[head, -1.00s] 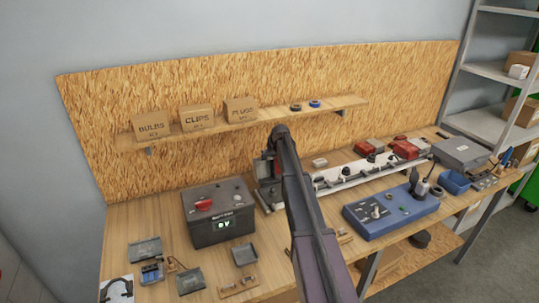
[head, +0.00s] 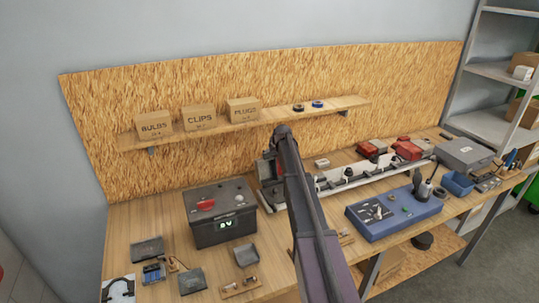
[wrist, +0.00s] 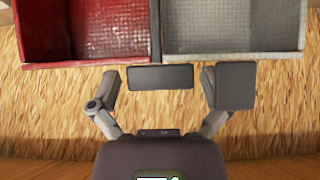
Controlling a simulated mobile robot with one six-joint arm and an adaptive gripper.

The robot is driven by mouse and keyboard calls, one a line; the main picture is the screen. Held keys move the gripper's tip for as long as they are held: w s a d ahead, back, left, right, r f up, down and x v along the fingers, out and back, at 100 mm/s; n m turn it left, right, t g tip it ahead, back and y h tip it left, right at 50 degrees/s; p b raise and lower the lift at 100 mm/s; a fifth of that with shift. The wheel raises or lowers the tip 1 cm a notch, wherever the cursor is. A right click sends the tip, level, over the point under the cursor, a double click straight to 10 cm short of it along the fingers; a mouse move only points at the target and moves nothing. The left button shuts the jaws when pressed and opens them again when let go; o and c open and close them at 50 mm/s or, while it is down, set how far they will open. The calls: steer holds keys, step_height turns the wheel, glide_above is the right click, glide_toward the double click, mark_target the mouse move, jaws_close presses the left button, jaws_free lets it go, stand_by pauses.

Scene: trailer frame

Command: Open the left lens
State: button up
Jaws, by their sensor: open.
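In the wrist view, a red textured lens (wrist: 100,30) at the upper left sits beside a whitish textured lens (wrist: 232,25), with a dark divider between them. My gripper (wrist: 160,85) is open below them, its two fingers spread to either side. A dark grey block shows between the fingers, just under the divider; I cannot tell whether it touches anything. In the head view, a white lamp bar (head: 345,178) lies on the bench behind my arm. My arm hides the gripper's fingertips and its left end there.
A battery box (head: 219,222) stands left of my arm. Red lamps (head: 407,150) lie at the back right. A shelf (head: 220,124) with cardboard boxes runs along the chipboard wall. Small trays (head: 147,248) lie at the front left.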

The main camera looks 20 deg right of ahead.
step_height(320, 180, up, 8)
steer(key=w+p, duration=0.2)
steer(key=p, duration=0.6)
steer(key=shift+w, duration=0.35)
stand_by(0.6)
steer(key=shift+a+r, duration=0.1)
stand_by(0.4)
steer(key=s+a+f+g, duration=0.15)
steer(key=s+a, duration=0.45)
steer(key=s, duration=0.9)
steer(key=s+a+f+g, duration=0.1)
steer(key=s+a+g, duration=0.2)
steer(key=s+a, duration=0.85)
steer(key=s+a+f+g, duration=0.1)
steer(key=s+a+g, duration=0.1)
steer(key=s, duration=1.8)
steer(key=s+f+b, duration=0.3)
steer(key=f+b, duration=0.8)
steer(key=f, duration=0.1)
steer(key=shift+d+m+b, duration=0.2)
steer(key=shift+m+b, duration=0.2)
steer(key=shift+r+g, duration=0.1)
steer(key=shift+g, duration=0.15)
steer(key=shift+c, duration=0.2)
